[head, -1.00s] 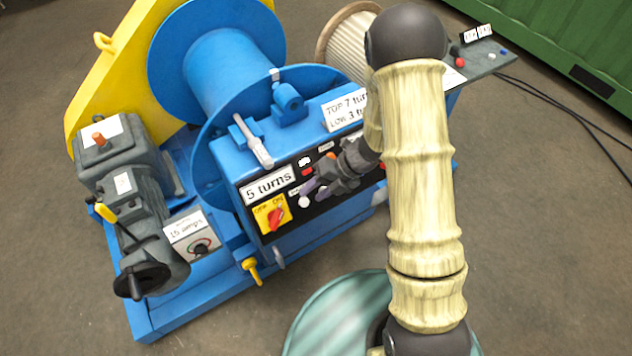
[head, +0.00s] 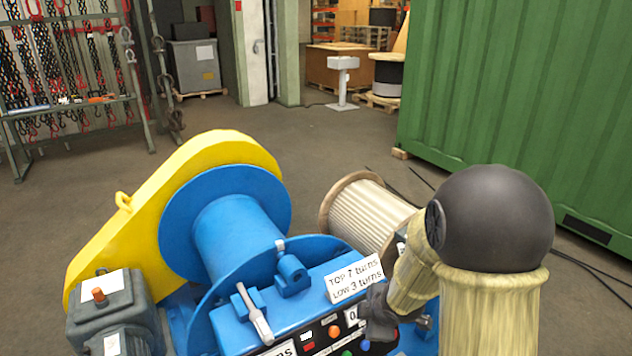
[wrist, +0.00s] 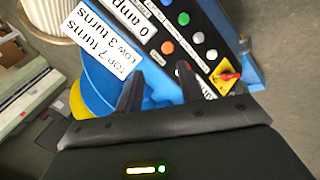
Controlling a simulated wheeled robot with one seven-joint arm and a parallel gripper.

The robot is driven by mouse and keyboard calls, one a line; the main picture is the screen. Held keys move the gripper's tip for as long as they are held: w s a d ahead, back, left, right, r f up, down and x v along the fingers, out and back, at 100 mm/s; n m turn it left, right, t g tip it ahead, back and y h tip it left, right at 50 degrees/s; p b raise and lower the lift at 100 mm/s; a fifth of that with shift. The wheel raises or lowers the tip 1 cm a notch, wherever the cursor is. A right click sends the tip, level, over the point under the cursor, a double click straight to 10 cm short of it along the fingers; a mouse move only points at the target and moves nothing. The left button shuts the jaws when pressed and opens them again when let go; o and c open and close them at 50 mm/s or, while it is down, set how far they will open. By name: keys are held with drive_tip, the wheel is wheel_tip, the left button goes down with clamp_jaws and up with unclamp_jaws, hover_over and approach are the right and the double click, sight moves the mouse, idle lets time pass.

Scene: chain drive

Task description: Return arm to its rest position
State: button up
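My gripper (wrist: 160,82) is open and empty in the wrist view, its two dark fingers apart above the blue winch housing. Its fingertips point toward the black control panel (wrist: 178,30) with its coloured buttons and red switch (wrist: 228,75). In the head view my gripper (head: 378,314) is partly seen in front of the panel's right part, below the "TOP 7 turns" label (head: 355,279). Its fingers are hard to make out there. My pale, sleeved arm with its dark elbow rises at the right and hides part of the winch.
The blue winch drum (head: 232,232) and yellow guard (head: 180,190) stand at left, with a grey motor (head: 112,318) in front. A ribbed cream reel (head: 365,212) is behind. A green container (head: 510,90) stands right. Open floor (head: 300,140) lies beyond the winch.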

drive_tip(key=s+d+r+m+g+p, duration=0.1)
drive_tip(key=s+r+m, duration=0.2)
drive_tip(key=s+m, duration=0.4)
drive_tip(key=s+d+r+m+g+h, duration=0.1)
drive_tip(key=s+d+r+m+g, duration=0.1)
drive_tip(key=s+r+m, duration=0.2)
drive_tip(key=s+m, duration=0.3)
drive_tip(key=m, duration=0.3)
drive_tip(key=shift+s+h+p, duration=0.15)
drive_tip(key=shift+h+p, duration=0.15)
drive_tip(key=shift+p, duration=0.05)
drive_tip(key=shift+d, duration=0.1)
